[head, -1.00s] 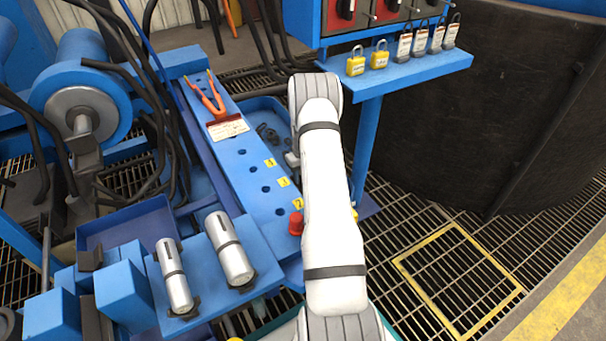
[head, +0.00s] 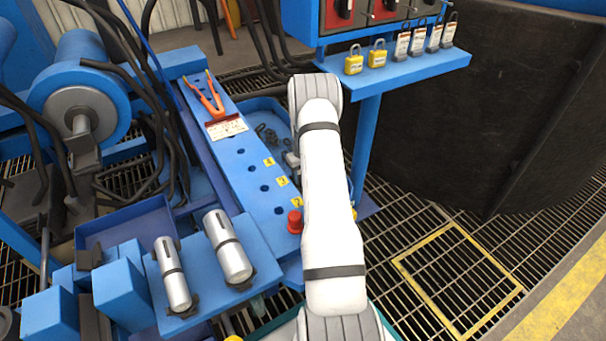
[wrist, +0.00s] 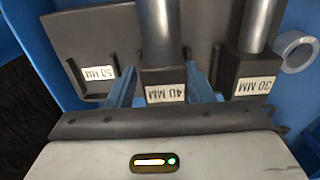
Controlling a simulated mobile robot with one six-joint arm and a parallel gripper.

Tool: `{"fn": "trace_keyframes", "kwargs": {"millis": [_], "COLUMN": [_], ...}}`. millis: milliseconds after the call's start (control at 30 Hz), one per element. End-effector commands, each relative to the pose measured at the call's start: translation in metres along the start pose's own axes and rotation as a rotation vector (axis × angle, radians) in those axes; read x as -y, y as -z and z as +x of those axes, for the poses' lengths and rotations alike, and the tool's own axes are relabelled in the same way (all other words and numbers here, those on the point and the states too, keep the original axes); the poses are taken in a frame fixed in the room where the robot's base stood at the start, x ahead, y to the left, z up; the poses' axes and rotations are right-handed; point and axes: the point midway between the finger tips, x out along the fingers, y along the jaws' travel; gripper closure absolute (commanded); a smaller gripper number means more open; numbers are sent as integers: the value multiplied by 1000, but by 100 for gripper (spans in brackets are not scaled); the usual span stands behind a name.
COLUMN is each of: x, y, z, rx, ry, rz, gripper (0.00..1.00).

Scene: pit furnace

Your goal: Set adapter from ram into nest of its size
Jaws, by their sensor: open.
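In the wrist view, a dark rack holds a nest labelled 50 MM (wrist: 97,78), a nest labelled 40 MM (wrist: 165,86) and a nest labelled 30 MM (wrist: 252,84); the labels read upside down. Silver rods stand at the 40 MM and 30 MM nests; no rod shows at 50 MM. My gripper (wrist: 161,70) is open with nothing seen held, in front of the 40 MM nest. In the head view, my arm hides it. The blue ram (head: 82,95) is at left, with a grey end piece (head: 86,158). I cannot tell whether that is the adapter.
Two silver cylinders, one thinner (head: 172,275) and one thicker (head: 228,248), rest on a blue shelf. A blue beam with numbered holes (head: 240,165) carries orange-handled pliers (head: 212,100) and a red knob (head: 295,222). Padlocks (head: 378,55) stand on a shelf. Black hoses hang near the ram.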

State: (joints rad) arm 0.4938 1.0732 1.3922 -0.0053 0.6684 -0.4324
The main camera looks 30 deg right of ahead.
Motion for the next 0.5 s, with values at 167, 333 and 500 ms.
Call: {"fn": "trace_keyframes", "kwargs": {"millis": [167, 333, 500], "x": [10, 11, 11], "y": [0, -2, -2], "z": [9, 10, 0], "rx": [7, 10, 11], "ry": [10, 12, 12], "rz": [-1, -1, -1], "gripper": [37, 37, 36]}}
